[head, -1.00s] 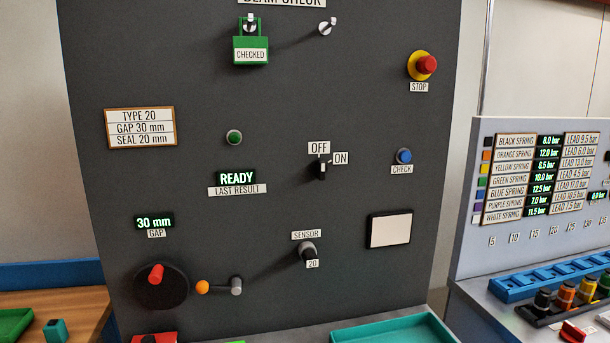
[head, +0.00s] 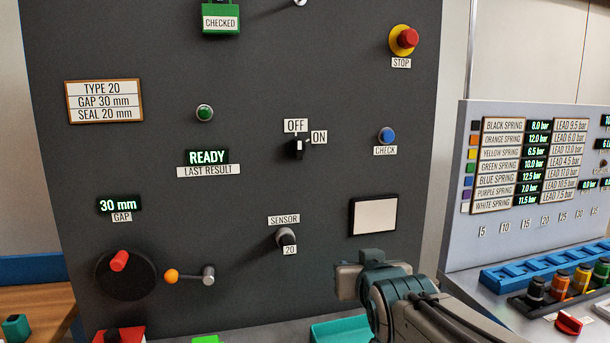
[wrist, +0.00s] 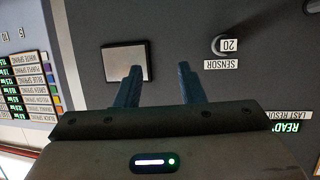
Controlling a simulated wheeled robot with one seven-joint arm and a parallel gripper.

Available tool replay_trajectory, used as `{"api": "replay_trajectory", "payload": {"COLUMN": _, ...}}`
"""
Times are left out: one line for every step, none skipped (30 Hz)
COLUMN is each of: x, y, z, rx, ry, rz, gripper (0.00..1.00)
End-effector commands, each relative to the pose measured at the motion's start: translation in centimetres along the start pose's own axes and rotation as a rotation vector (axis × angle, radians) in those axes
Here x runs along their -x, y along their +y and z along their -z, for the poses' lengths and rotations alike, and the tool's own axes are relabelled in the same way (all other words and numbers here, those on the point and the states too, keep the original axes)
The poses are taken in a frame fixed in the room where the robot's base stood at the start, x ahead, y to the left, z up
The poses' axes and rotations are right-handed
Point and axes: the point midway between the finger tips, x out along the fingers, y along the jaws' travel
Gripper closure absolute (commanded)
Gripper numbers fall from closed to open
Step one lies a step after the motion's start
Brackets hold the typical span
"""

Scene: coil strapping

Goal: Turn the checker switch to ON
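The checker switch (head: 299,149) is a small black knob with a white mark on the dark panel (head: 245,80). The white mark points up towards the OFF label (head: 296,125); the ON label (head: 319,137) is at its right. My gripper (wrist: 160,82) is open and empty in the wrist view, its two blue-grey fingers apart. In the head view my arm is at the lower right, below the switch and in front of the panel's lower part; the fingertips cannot be made out there. The switch cannot be seen in the wrist view.
Near the switch are a blue CHECK button (head: 387,135), a SENSOR knob (head: 286,239), a pale square plate (head: 375,216) and a red STOP button (head: 407,38). A teal tray (head: 340,331) lies below.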

Motion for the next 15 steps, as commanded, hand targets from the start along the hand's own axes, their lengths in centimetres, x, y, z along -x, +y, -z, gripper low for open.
{"api": "replay_trajectory", "payload": {"x": -0.9, "y": -1.0, "z": 1.2, "rx": 0.004, "ry": 0.103, "rz": 0.021, "gripper": 0.65}}
{"api": "replay_trajectory", "payload": {"x": -1.1, "y": -1.6, "z": 2.5, "rx": 0.005, "ry": 0.167, "rz": 0.034, "gripper": 0.65}}
{"api": "replay_trajectory", "payload": {"x": -1.1, "y": -2.5, "z": 4.1, "rx": 0.006, "ry": 0.251, "rz": 0.054, "gripper": 0.65}}
{"api": "replay_trajectory", "payload": {"x": -1.1, "y": -3.0, "z": 5.2, "rx": 0.005, "ry": 0.309, "rz": 0.067, "gripper": 0.65}}
{"api": "replay_trajectory", "payload": {"x": -1.0, "y": -3.6, "z": 6.2, "rx": 0.005, "ry": 0.364, "rz": 0.081, "gripper": 0.65}}
{"api": "replay_trajectory", "payload": {"x": -0.8, "y": -4.3, "z": 7.5, "rx": 0.004, "ry": 0.434, "rz": 0.098, "gripper": 0.65}}
{"api": "replay_trajectory", "payload": {"x": -0.6, "y": -4.7, "z": 8.3, "rx": 0.002, "ry": 0.481, "rz": 0.11, "gripper": 0.65}}
{"api": "replay_trajectory", "payload": {"x": -0.3, "y": -5.2, "z": 9.1, "rx": 0.001, "ry": 0.524, "rz": 0.121, "gripper": 0.65}}
{"api": "replay_trajectory", "payload": {"x": 0.0, "y": -5.6, "z": 10.0, "rx": -0.002, "ry": 0.575, "rz": 0.135, "gripper": 0.65}}
{"api": "replay_trajectory", "payload": {"x": 0.2, "y": -5.9, "z": 10.5, "rx": -0.004, "ry": 0.607, "rz": 0.143, "gripper": 0.65}}
{"api": "replay_trajectory", "payload": {"x": 0.5, "y": -6.2, "z": 11.1, "rx": -0.005, "ry": 0.637, "rz": 0.151, "gripper": 0.65}}
{"api": "replay_trajectory", "payload": {"x": 0.8, "y": -6.5, "z": 11.6, "rx": -0.007, "ry": 0.669, "rz": 0.16, "gripper": 0.65}}
{"api": "replay_trajectory", "payload": {"x": 1.0, "y": -6.7, "z": 11.9, "rx": -0.008, "ry": 0.687, "rz": 0.165, "gripper": 0.65}}
{"api": "replay_trajectory", "payload": {"x": 1.1, "y": -6.8, "z": 12.2, "rx": -0.01, "ry": 0.701, "rz": 0.169, "gripper": 0.65}}
{"api": "replay_trajectory", "payload": {"x": 1.2, "y": -6.9, "z": 12.5, "rx": -0.011, "ry": 0.715, "rz": 0.173, "gripper": 0.65}}
